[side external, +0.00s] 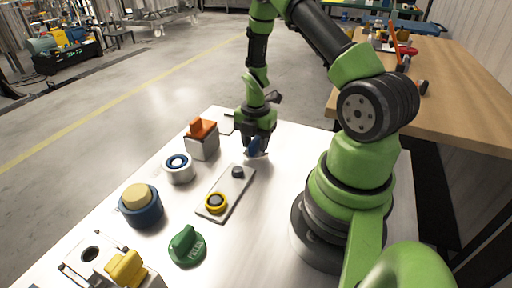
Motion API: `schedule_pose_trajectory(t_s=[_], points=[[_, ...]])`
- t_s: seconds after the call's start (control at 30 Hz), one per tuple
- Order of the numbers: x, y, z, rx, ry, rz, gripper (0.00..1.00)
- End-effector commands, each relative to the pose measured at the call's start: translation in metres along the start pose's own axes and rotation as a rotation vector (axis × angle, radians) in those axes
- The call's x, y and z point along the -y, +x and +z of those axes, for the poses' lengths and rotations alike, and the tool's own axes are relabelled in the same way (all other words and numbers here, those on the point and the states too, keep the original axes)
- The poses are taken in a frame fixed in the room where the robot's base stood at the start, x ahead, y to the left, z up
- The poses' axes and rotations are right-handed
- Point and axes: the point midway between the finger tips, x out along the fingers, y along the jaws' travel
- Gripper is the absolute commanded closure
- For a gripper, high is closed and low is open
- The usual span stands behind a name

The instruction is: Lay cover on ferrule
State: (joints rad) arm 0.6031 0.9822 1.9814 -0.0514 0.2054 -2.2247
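My gripper (256,146) points down over the far part of the white table. It is shut on a small dark blue piece (253,148), which looks like the cover and is partly hidden by the fingers. A short white cylinder with a blue ring on its top (178,169) looks like the ferrule. It stands upright on the table, to the left of my gripper and nearer the camera. The piece in my gripper is apart from it.
A grey plate (237,188) carries a yellow-ringed button and a dark knob. A blue cylinder with beige top (141,206), a green knob (187,246) and a yellow-handled fixture (126,268) stand nearer.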

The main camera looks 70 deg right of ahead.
Motion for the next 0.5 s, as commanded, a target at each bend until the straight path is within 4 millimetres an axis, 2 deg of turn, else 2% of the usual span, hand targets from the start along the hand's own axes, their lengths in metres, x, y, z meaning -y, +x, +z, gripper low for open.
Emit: schedule_pose_trajectory(t_s=[0.03, 0.17, 0.5], points=[[0.0000, 0.0000, 0.0000, 0.000, 0.000, 0.000, 0.71], [0.0000, -0.0001, 0.0000, 0.000, 0.000, 0.000, 1.00], [-0.0001, -0.0024, 0.0001, 0.001, -0.001, 0.001, 1.00]])
